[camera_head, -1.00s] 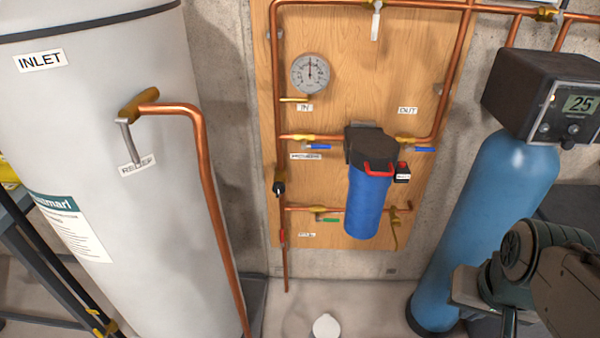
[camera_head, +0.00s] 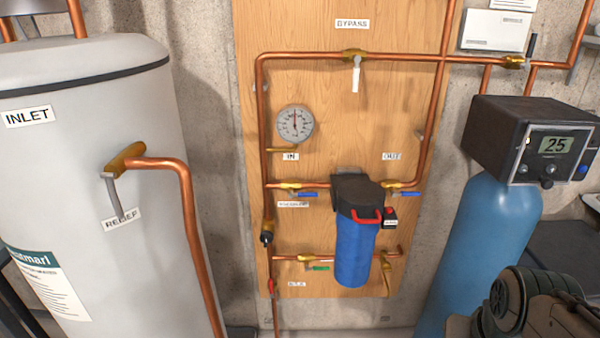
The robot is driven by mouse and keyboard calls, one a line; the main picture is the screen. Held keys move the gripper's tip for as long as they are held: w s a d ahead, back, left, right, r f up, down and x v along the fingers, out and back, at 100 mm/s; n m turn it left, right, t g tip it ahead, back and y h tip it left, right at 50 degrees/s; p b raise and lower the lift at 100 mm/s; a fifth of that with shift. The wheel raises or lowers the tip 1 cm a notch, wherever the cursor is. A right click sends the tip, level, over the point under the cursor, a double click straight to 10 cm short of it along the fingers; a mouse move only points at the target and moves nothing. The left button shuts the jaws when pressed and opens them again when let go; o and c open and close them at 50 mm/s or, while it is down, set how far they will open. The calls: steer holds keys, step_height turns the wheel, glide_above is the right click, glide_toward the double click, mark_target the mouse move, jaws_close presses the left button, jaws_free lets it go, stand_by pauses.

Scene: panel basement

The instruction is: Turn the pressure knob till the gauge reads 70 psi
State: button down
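The round pressure gauge (camera_head: 295,124) is on the upper left of the wooden panel, above the "IN" label. Its needle points roughly straight up; the dial numbers are too small to read. A small black knob-like fitting (camera_head: 267,238) sits on the left vertical copper pipe, below and left of a label (camera_head: 293,204) that seems to say "PRESSURE". My arm shows at the bottom right corner, well apart from the knob and gauge. My gripper's fingertips are out of the picture.
A blue filter housing (camera_head: 356,250) with a red handle hangs right of the knob. Blue-handled valves (camera_head: 307,194) and a green-handled one (camera_head: 319,268) jut out nearby. A grey tank (camera_head: 80,130) stands left; a blue softener tank (camera_head: 485,235) stands right.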

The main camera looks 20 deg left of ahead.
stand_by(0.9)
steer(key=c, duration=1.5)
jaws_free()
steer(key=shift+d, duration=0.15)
